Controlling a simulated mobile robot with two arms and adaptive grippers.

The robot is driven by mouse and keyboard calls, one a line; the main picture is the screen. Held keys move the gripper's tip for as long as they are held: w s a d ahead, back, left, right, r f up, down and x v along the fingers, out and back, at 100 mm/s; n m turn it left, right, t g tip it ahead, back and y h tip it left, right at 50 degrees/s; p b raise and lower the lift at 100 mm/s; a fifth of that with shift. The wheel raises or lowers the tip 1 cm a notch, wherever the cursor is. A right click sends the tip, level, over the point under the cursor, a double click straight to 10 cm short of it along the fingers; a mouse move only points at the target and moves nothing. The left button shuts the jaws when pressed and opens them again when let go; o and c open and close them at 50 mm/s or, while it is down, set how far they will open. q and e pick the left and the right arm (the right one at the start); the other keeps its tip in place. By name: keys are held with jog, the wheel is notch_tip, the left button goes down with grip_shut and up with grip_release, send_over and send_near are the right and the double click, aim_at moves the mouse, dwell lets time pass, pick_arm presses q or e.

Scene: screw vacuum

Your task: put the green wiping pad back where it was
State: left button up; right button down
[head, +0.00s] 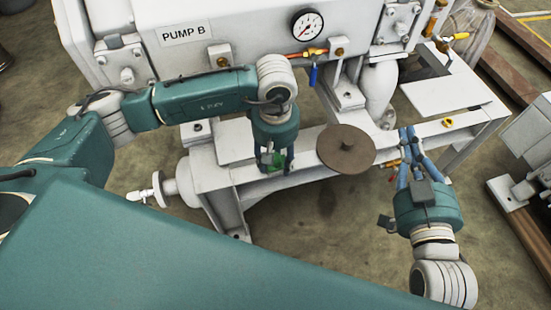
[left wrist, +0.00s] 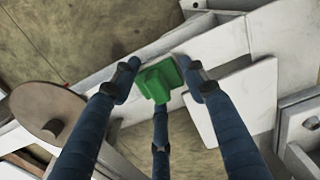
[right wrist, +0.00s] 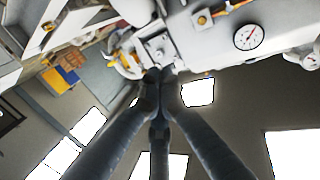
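The green wiping pad (head: 275,161) is between the fingers of my left gripper (head: 272,168), over the white frame of the pump unit. In the left wrist view the pad (left wrist: 160,80) sits between the two upper fingertips, which appear to touch its sides. The third finger is below it. The pad's underside is hidden. My right gripper (head: 407,140) is at the right of the frame, near its brass fittings. In the right wrist view its fingertips (right wrist: 157,76) meet with nothing visible between them.
A brown round disc (head: 346,147) stands on the frame (head: 308,172) between my grippers. The pump housing (head: 240,25) with a gauge (head: 308,25) and a blue-handled valve (head: 314,75) rises behind. A handwheel valve (head: 150,192) is at the left. Open floor lies below the frame.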

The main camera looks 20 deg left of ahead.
pick_arm(q)
jog(key=shift+o, duration=1.2)
